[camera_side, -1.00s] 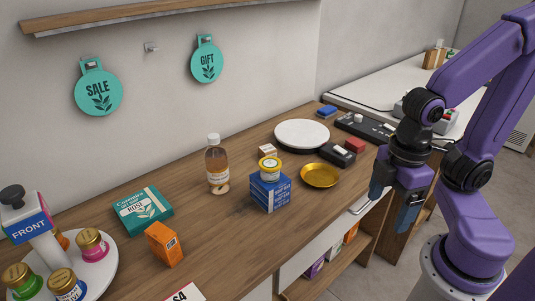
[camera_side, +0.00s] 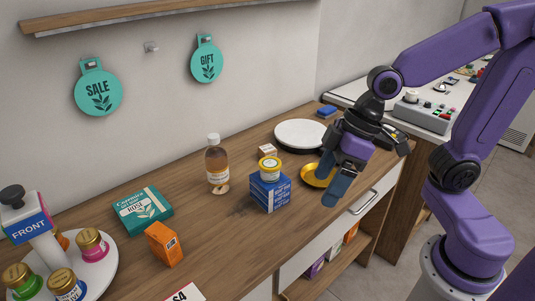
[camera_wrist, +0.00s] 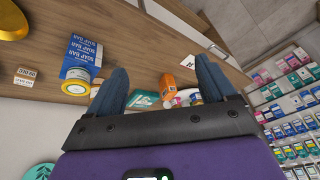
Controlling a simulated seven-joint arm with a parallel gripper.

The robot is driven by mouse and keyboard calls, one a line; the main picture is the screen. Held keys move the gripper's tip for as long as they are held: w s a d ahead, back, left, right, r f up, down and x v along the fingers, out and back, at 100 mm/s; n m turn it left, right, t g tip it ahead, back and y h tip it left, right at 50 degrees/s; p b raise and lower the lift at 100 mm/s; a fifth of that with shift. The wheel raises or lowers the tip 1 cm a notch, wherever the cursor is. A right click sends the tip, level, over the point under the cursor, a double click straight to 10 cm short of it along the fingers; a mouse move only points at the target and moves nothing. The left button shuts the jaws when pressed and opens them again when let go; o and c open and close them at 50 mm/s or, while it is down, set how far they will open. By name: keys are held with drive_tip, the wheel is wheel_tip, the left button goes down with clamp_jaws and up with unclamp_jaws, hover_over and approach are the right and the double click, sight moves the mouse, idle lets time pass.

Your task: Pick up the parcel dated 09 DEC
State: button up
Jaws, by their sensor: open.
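No date reading 09 DEC is legible in either view. A small whitish box with dark print (camera_side: 267,150) lies on the counter behind the blue soap boxes. In the wrist view the small printed box (camera_wrist: 25,77) is at the left edge; its lettering is too small to read surely. My gripper (camera_side: 331,180) is open and empty, above the counter's front edge near the gold dish, to the right of the soap boxes. In the wrist view its two fingers (camera_wrist: 161,82) are spread apart with nothing between them.
Blue soap boxes (camera_side: 270,192) carry a yellow-lidded jar (camera_side: 269,165). A brown bottle (camera_side: 217,168) stands to their left. The gold dish (camera_side: 313,175) and a white round plate (camera_side: 301,133) lie right. An orange box (camera_side: 164,245) and teal box (camera_side: 142,211) are farther left.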

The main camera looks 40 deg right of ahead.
sight(268, 148)
drive_tip(key=w+d+m+t, duration=0.3)
drive_tip(key=w+m+t, duration=0.25)
drive_tip(key=w, duration=0.95)
drive_tip(key=w+d+m+t+h, duration=0.2)
drive_tip(key=w+d+m+h, duration=0.15)
drive_tip(key=d, duration=0.35)
drive_tip(key=w+d+m+t+h, duration=0.2)
drive_tip(key=w+d+t+h, duration=0.1)
drive_tip(key=w+d, duration=0.3)
wheel_tip(268, 148, down, 12)
drive_tip(key=d, duration=0.1)
drive_tip(key=shift+g, duration=0.25)
drive_tip(key=x, duration=1.1)
drive_tip(key=shift+w+d+f, duration=0.1)
drive_tip(key=shift+d+f, duration=0.05)
drive_tip(key=shift+f, duration=0.05)
drive_tip(key=shift+f+x, duration=0.25)
drive_tip(key=shift+x, duration=2.3)
